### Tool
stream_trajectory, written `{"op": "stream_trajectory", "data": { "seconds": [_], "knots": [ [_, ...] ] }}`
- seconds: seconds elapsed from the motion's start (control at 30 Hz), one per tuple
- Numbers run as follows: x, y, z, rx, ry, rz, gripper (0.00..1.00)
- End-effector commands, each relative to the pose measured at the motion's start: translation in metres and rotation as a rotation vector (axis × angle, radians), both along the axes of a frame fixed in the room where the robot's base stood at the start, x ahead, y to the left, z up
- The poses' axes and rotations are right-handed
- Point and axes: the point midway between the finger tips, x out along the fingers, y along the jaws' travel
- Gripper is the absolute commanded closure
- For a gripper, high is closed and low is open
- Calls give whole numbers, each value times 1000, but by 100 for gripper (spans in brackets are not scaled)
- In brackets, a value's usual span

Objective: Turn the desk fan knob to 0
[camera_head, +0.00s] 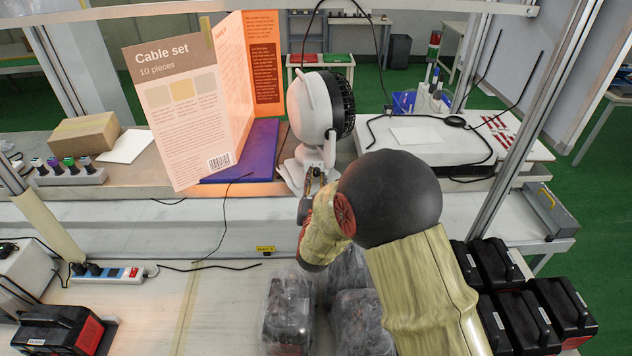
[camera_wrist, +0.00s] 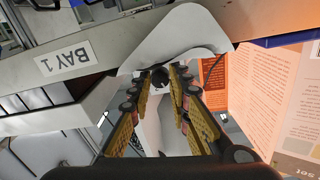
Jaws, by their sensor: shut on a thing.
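The white desk fan (camera_head: 312,108) stands on the bench past my arm, its dark grille facing right. Its white base (camera_head: 292,174) is partly hidden by my gripper (camera_head: 315,178). In the wrist view the fan's white base (camera_wrist: 185,32) fills the upper middle. The dark round knob (camera_wrist: 160,75) shows there between the fingertips of my gripper (camera_wrist: 161,82). My gripper is shut on the knob, with a finger on each side. The knob's setting and any numbers around it cannot be read.
A tall cable set board (camera_head: 182,110) stands left of the fan on a purple base (camera_head: 250,150). A white box (camera_head: 430,145) with a black cable lies to the right. Black and red cases (camera_head: 520,310) and wrapped items (camera_head: 288,312) crowd the near side.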

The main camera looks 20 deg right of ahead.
Motion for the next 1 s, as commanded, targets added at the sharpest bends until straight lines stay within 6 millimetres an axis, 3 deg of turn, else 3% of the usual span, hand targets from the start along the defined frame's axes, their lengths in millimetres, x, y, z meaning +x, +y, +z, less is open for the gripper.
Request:
{"op": "stream_trajectory", "data": {
  "seconds": [0.2,0.5,0.53,0.83,1.0],
  "knots": [
    [0,0,-1,-117,48,0,100],
    [0,0,0,-129,53,1,100],
    [0,0,0,-129,53,1,81],
    [0,0,0,-128,53,0,64],
    [0,0,0,-128,53,0,62]
  ]
}}
